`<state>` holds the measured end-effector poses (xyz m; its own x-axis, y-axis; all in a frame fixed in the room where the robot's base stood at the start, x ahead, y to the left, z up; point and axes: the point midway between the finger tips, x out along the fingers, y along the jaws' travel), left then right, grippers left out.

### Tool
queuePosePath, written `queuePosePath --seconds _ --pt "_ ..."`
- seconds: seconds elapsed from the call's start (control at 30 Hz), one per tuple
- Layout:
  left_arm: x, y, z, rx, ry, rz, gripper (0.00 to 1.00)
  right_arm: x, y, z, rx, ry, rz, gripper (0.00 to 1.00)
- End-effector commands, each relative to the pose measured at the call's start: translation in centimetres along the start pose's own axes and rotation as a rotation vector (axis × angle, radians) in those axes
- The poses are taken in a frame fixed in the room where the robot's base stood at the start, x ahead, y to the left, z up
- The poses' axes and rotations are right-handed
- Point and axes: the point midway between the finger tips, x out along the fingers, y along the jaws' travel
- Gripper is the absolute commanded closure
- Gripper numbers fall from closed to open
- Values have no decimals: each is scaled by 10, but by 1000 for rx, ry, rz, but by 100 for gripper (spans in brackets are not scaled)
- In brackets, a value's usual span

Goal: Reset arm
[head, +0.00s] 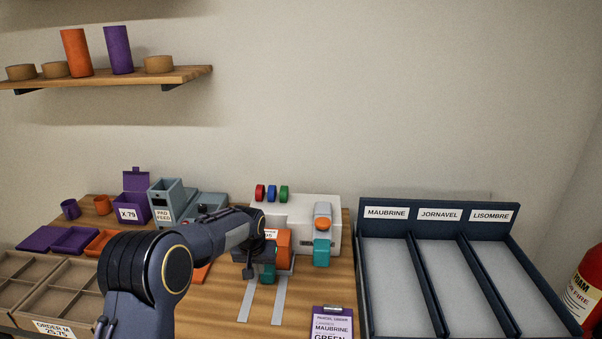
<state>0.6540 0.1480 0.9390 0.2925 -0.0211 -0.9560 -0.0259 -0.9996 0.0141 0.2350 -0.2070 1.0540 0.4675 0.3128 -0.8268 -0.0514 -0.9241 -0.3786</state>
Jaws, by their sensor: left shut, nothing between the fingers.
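My left arm reaches in from the lower left, and its gripper (258,272) is shut and empty. It points down in front of the white press machine (330,215). The gripper and wrist hide part of the press's front and an orange block (284,240) there. A teal part (321,252) and an orange knob (322,209) show on the press's right side. Red, blue and green pieces (272,193) sit along its top. My right gripper is not in view.
Two light rails (279,300) run along the wooden table before the press. A clipboard (331,321) lies at the front edge. A labelled three-lane rack (427,290) stands right. Purple trays (75,240), a pad feeder (165,203) and an order crate (62,292) are left.

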Motion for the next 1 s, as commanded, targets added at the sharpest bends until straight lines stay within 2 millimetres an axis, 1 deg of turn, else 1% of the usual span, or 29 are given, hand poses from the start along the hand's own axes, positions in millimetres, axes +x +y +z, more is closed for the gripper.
queuePosePath --seconds 0.03,0.07,0.17,0.2,0.27,0.3,0.37,0.4,0.47,0.5,0.57,0.6,0.63,0.67,0.7,0.8,0.9,1.0 --pt "-16 -9 3 -19 6 13 100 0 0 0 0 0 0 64" --pt "-26 -15 6 -31 8 23 100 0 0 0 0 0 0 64" --pt "-70 -36 27 -75 16 67 100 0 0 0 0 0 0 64" --pt "-88 -45 39 -93 18 88 100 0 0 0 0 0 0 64" --pt "-115 -56 60 -117 25 119 100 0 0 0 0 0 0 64" --pt "-132 -61 75 -131 30 140 100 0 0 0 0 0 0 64" --pt "-156 -68 98 -149 41 169 100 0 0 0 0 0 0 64" --pt "-170 -72 115 -161 49 187 100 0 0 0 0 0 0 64" --pt "-190 -76 141 -172 62 213 100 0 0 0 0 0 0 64" --pt "-202 -77 160 -181 71 229 100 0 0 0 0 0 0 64" --pt "-216 -78 188 -189 86 250 100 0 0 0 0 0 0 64" --pt "-225 -77 208 -194 96 263 100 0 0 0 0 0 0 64" --pt "-230 -76 222 -198 104 272 100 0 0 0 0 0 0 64" --pt "-235 -75 237 -201 113 279 100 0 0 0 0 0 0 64" --pt "-239 -72 256 -204 123 289 100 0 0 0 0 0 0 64" --pt "-244 -64 300 -209 146 305 100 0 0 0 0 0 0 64" --pt "-242 -56 334 -212 166 312 100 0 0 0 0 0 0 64" --pt "-238 -49 355 -213 177 316 100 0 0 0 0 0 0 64"
